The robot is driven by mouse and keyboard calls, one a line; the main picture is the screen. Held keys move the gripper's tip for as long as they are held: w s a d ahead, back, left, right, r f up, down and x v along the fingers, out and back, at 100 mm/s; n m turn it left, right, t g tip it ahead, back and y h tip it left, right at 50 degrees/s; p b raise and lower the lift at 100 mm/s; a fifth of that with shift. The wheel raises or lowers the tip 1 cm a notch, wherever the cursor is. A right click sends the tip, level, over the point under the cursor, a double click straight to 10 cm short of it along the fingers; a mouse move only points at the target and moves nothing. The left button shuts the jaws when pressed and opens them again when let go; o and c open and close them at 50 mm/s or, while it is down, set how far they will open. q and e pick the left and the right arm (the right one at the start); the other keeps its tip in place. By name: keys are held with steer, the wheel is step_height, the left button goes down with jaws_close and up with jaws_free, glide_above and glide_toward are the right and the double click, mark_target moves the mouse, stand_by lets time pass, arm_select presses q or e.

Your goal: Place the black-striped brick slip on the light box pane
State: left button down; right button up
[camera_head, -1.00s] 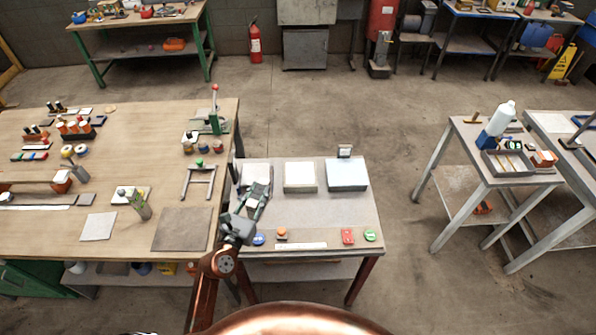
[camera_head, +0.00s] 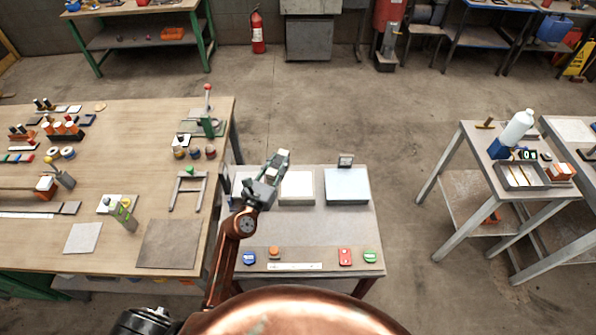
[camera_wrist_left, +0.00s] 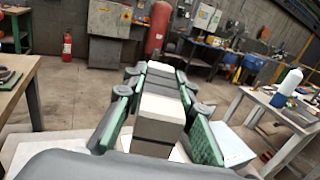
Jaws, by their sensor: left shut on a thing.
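My left gripper (camera_head: 278,162) is over the small grey table, above the back left edge of the middle pale box. In the left wrist view, my gripper (camera_wrist_left: 160,115) is shut on a pale block-shaped brick slip (camera_wrist_left: 158,122) with a dark band across its lower part. The slip sits between the two green-padded fingers. I cannot tell surely which is the light box. My right gripper is not in view.
The small table's (camera_head: 320,225) middle is clear. Blue (camera_head: 249,258), orange (camera_head: 274,252), red (camera_head: 345,256) and green (camera_head: 370,257) items line its front, with a white strip (camera_head: 295,266). A small framed sign (camera_head: 346,160) stands at the back. The wooden bench (camera_head: 130,170) adjoins on the left.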

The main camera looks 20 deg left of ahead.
arm_select(q)
steer(key=w+d+f+b, duration=0.1)
steer(key=w+f, duration=0.1)
steer(key=f, duration=0.1)
steer(key=w+d+f+b, duration=0.2)
steer(key=f, duration=0.2)
steer(key=w+d+f+b, duration=0.1)
steer(key=w+f, duration=0.1)
steer(key=f, duration=0.1)
steer(key=shift+w+d+f, duration=0.2)
steer(key=shift+w+d, duration=0.15)
steer(key=shift+w, duration=0.05)
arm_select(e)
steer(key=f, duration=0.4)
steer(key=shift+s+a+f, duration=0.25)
arm_select(q)
steer(key=shift+f+b, duration=0.2)
steer(key=shift+b, duration=0.1)
steer(key=c, duration=2)
jaws_free()
steer(key=o, duration=0.4)
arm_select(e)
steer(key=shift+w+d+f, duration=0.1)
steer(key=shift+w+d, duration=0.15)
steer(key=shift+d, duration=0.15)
